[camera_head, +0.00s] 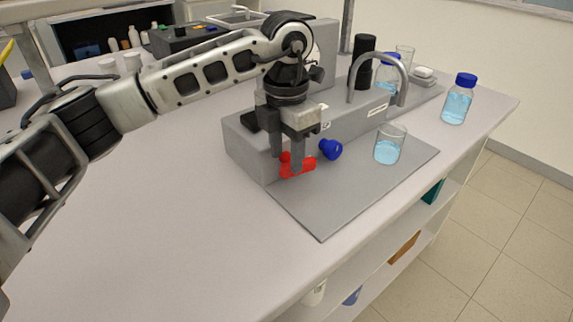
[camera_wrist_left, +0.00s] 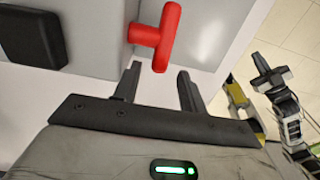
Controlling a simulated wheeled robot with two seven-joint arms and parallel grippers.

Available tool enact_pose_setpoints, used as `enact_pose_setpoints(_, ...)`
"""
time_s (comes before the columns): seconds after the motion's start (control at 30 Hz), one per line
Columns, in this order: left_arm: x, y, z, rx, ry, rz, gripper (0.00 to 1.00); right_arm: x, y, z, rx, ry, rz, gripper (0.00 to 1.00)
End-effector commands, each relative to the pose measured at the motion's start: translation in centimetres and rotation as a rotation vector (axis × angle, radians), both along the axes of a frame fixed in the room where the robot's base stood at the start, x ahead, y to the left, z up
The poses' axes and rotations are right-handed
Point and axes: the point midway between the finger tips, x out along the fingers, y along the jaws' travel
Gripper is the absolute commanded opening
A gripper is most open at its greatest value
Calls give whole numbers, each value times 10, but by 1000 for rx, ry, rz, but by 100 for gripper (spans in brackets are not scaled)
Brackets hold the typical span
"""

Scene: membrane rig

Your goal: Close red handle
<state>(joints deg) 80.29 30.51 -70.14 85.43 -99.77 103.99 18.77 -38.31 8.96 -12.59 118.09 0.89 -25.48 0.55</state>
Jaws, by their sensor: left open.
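The red handle (camera_head: 297,165) is a T-shaped lever low on the front of the grey rig (camera_head: 245,150). It also shows in the left wrist view (camera_wrist_left: 168,35), its stem pointing left into the rig's face. My left gripper (camera_head: 287,165) points down at the handle with its fingers apart. In the left wrist view, the lower end of the handle's bar lies just ahead of the gap between my open fingertips (camera_wrist_left: 159,72). I cannot tell whether they touch it. What seems to be my right arm shows at the right edge of that view; its jaws are unclear.
A blue knob (camera_head: 330,149) sits just right of the handle. A beaker of blue liquid (camera_head: 389,146) stands on the rig's grey base plate (camera_head: 330,205). A blue-capped bottle (camera_head: 457,100) stands farther right. The white bench (camera_head: 150,220) is clear at left and front.

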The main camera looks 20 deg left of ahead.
Motion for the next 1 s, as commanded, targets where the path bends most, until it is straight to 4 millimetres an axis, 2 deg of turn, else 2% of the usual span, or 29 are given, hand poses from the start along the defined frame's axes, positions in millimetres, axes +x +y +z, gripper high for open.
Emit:
enact_pose_setpoints(0.1,-1,0,-20,1,3,-1,42,2,-1,2,-2,-4,-1,0)
enact_pose_setpoints(0.23,0,0,-34,1,1,0,42,3,-1,2,-5,-4,-1,0)
enact_pose_setpoints(0.4,0,0,-41,0,0,-1,42,4,-1,2,-4,-6,-4,0)
enact_pose_setpoints(0.63,0,0,-42,1,-1,-1,42,4,0,3,3,-6,-10,0)
enact_pose_setpoints(0.67,0,0,-42,1,-1,-1,36,4,0,3,4,-6,-11,0)
enact_pose_setpoints(0.7,0,0,-42,1,-1,-1,25,4,0,3,5,-6,-11,0)
enact_pose_setpoints(0.8,0,0,-42,1,-1,-1,0,4,0,3,5,-5,-12,0)
enact_pose_setpoints(1.0,0,0,-41,3,3,0,0,2,0,2,5,2,-11,0)
